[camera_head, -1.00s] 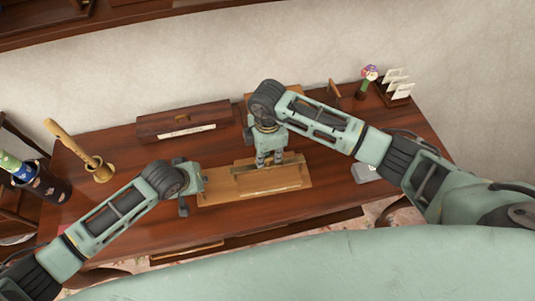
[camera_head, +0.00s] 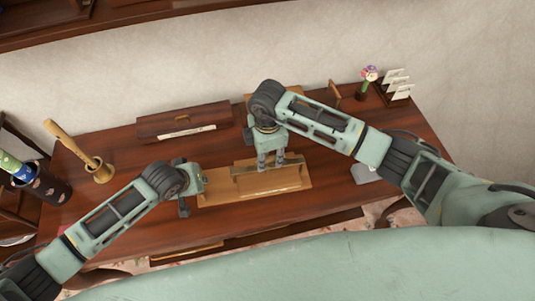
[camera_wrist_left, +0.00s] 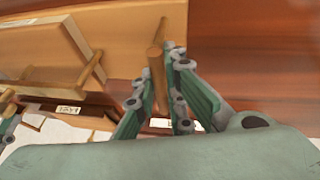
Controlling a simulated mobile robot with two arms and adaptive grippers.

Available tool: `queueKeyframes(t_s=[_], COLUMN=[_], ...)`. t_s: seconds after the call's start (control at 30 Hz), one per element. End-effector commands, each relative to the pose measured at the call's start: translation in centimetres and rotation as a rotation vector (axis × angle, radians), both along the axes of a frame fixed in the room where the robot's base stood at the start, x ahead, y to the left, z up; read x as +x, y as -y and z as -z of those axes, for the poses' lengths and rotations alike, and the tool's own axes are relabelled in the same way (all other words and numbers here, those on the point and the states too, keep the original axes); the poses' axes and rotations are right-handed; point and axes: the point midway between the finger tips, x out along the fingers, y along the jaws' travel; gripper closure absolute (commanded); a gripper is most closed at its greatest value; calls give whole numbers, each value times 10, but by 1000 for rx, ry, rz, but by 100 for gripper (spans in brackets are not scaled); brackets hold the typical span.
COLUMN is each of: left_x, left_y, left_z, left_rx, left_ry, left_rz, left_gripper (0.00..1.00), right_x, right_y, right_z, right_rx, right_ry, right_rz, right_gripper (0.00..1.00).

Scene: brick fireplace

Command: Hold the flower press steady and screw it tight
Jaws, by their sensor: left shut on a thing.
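The wooden flower press (camera_head: 215,197) lies on the brown desk, a flat light board with a raised block along it. My left gripper (camera_head: 184,200) is at its left end in the head view. In the left wrist view, my left gripper (camera_wrist_left: 158,98) is shut on a wooden rod (camera_wrist_left: 156,64) beside the edge of the light board (camera_wrist_left: 125,40). My right gripper (camera_head: 272,164) points down over the raised block. Its two fingertips show apart, at or just above the block; whether anything is between them cannot be told.
A long dark wooden box (camera_head: 183,122) stands behind the press. A brass mortar with a pestle (camera_head: 100,170) stands at the left. A small flower figure (camera_head: 368,78) and a letter rack (camera_head: 397,92) stand at the back right. A grey item (camera_head: 366,174) lies under my right forearm.

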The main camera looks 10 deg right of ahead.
Motion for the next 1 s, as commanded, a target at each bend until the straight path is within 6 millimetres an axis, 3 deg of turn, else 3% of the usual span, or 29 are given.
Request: queueKeyframes(t_s=[0.17, 0.6, 0.8, 1.0], left_x=[-3, -3, -3, -3], left_y=[0, 0, 0, 0], left_z=[3, 3, 3, 3], left_rx=[3, 3, 3, 3], left_ry=[-7, -6, -6, -5], left_rz=[2, 3, 3, 3], left_gripper=[100, 100, 100, 100], right_x=[1, 1, 1, 1], right_y=[0, 0, 0, 0], right_z=[-17, -103, -119, -120], right_rx=[1, 0, 1, 0], right_ry=[3, 4, 2, 1], right_rz=[0, 0, 1, 1], right_gripper=[72, 72, 72, 72])
